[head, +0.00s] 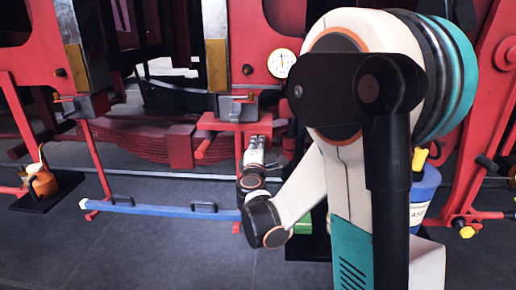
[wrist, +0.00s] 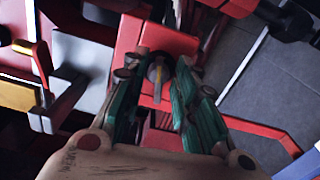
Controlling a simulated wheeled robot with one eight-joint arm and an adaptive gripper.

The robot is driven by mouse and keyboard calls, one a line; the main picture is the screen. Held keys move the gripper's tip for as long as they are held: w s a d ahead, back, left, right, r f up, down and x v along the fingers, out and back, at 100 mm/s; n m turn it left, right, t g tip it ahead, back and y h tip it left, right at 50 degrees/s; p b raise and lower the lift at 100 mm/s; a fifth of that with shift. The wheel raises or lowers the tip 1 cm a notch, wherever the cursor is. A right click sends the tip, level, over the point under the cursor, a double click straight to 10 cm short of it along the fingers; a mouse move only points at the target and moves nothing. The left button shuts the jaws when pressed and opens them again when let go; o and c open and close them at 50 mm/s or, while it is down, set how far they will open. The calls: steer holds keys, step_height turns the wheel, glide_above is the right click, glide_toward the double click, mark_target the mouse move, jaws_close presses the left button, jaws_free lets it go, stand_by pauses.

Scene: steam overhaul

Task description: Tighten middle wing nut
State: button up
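A small brass-grey piece, apparently the wing nut (wrist: 157,84), shows between my gripper's fingers in the wrist view. It looks thin, as if seen edge-on, against a red block (wrist: 150,38). My gripper (wrist: 158,72) has its green-padded fingers on either side of the piece, with gaps visible, so it looks open. In the head view my gripper (head: 256,143) points up, close under a red bracket (head: 236,116). The wing nut cannot be made out there.
A grey clamp-like block (wrist: 78,75) and an orange-tipped lever (wrist: 27,50) lie left of my fingers. A blue bar (head: 160,209) runs low to the left of my arm. An orange oil can (head: 43,184) stands at far left. A blue container (head: 425,190) stands at right.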

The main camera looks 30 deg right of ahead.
steer(key=shift+s+a, duration=0.1)
steer(key=v, duration=1.1)
steer(key=shift+s+a, duration=0.25)
